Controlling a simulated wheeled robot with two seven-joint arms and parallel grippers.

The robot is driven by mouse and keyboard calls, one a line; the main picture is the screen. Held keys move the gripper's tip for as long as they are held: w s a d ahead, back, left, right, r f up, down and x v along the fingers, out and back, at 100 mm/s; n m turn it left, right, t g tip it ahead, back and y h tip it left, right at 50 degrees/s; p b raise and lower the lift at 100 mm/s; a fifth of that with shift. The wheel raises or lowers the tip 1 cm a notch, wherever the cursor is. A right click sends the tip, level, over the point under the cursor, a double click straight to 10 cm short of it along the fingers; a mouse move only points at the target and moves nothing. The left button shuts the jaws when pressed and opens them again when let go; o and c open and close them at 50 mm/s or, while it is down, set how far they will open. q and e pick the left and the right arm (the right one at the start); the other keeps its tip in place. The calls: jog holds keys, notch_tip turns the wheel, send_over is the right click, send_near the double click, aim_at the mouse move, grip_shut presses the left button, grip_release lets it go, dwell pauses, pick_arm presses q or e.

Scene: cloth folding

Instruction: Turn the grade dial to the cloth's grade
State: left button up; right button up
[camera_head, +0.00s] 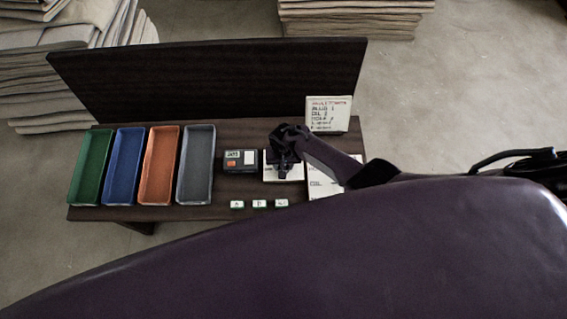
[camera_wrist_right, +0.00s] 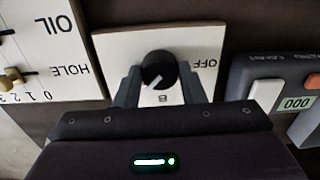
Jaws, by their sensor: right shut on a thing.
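The grade dial is a round black knob (camera_wrist_right: 158,70) with a white pointer line, on a white plate (camera_wrist_right: 110,45). The plate reads OFF at the right and has a small letter, perhaps B, below the knob. The pointer line slants to the lower left in the wrist view. My right gripper (camera_wrist_right: 161,80) has a finger on each side of the knob and is shut on it. In the head view my right gripper (camera_head: 285,160) covers most of the dial, and its white plate (camera_head: 290,178) shows below. My left gripper is out of view.
Green (camera_head: 90,203), blue (camera_head: 122,204), orange (camera_head: 158,203) and grey (camera_head: 194,203) trays look empty at the table's left. A dark counter box (camera_head: 240,167), a scale board (camera_wrist_right: 40,60) marked OIL and HOLE, a text card (camera_head: 328,115) and small tags (camera_head: 259,204) stand nearby.

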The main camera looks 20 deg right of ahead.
dwell(0.6)
jog(key=o, duration=1)
notch_tip(320, 180, up, 7)
jog(key=p, duration=0.3)
jog(key=shift+f, duration=0.15)
jog(key=shift+r+p, duration=0.3)
jog(key=shift+r, duration=0.25)
